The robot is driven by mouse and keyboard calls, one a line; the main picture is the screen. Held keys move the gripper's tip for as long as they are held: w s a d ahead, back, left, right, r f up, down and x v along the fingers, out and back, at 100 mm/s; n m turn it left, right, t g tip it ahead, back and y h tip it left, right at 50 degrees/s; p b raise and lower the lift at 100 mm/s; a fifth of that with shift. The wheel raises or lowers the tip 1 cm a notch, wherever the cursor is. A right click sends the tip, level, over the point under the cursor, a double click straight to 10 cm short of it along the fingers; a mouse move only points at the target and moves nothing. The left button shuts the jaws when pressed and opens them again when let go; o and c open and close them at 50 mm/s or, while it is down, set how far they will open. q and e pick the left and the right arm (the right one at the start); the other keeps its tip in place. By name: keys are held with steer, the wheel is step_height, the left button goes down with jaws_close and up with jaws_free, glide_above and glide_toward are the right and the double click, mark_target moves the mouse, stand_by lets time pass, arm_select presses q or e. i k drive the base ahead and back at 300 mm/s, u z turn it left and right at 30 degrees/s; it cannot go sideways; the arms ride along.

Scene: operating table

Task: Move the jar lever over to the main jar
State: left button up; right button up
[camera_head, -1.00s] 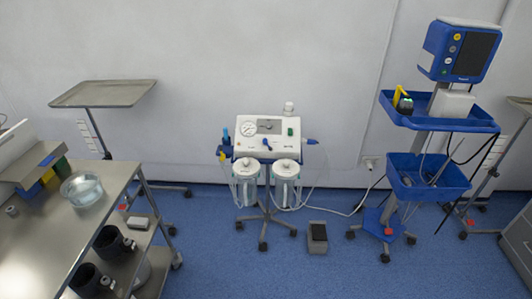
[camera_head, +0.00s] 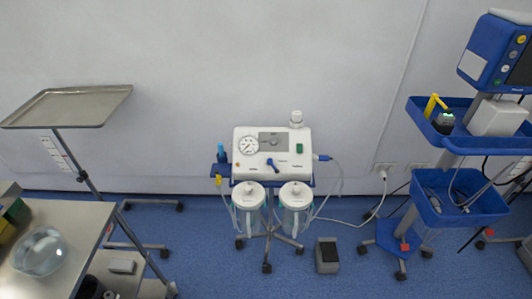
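The suction unit (camera_head: 290,147) stands upright on a wheeled stand near the middle of the view, against the wall. Two clear jars with white lids hang side by side below the panel, a left jar (camera_head: 248,213) and a right jar (camera_head: 295,213). Which one is the main jar cannot be told. Neither of my grippers is in view.
A steel tray stand (camera_head: 75,106) is at the left, above a metal table (camera_head: 75,228) with a glass bowl (camera_head: 40,251). A blue monitor cart (camera_head: 455,205) stands at the right. A foot pedal (camera_head: 327,254) lies on the floor, which is open in front of the unit.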

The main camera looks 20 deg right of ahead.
mark_target(269, 161)
steer(key=z, duration=0.7)
steer(key=i, duration=0.9)
steer(key=z, duration=0.9)
